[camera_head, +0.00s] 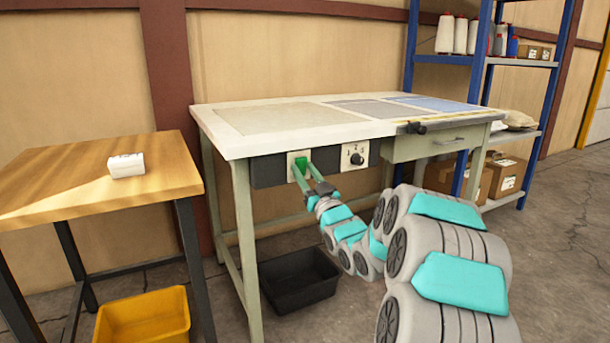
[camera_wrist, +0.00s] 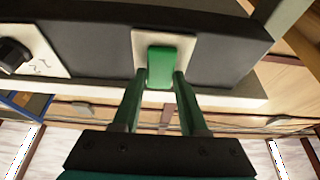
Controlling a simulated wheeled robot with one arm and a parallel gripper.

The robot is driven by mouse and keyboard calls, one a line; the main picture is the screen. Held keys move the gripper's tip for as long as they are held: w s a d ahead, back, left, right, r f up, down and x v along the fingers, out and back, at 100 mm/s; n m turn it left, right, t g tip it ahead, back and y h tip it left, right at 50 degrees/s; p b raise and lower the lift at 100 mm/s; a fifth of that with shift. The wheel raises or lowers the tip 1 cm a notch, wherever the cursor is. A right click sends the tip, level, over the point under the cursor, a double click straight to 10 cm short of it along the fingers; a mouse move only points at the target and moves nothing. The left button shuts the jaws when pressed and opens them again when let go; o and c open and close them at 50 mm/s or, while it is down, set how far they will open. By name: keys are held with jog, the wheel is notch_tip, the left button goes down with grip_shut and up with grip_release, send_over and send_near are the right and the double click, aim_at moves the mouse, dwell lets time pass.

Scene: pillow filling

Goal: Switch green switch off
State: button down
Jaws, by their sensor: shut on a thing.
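The green switch (camera_wrist: 161,58) is a green rocker on a pale plate, set in the dark front panel under the worktable. In the head view the green switch (camera_head: 302,160) is at the panel's left part, partly hidden by my fingers. My gripper (camera_wrist: 160,76) has its two green fingers on either side of the switch's edge, shut on it. In the head view my gripper (camera_head: 301,167) reaches up to the plate from the lower right. The switch's exact tilt is hard to tell.
A black numbered knob (camera_head: 357,158) sits right of the switch. The worktable (camera_head: 330,119) overhangs the panel. A black bin (camera_head: 300,282) stands below. A wooden table (camera_head: 60,185) with a white block (camera_head: 126,165) is at left, above a yellow bin (camera_head: 143,318).

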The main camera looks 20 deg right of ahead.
jog(key=shift+c, duration=2.2)
grip_release()
jog(key=v, duration=0.7)
jog(key=shift+s, duration=0.4)
jog(key=shift+f, duration=0.2)
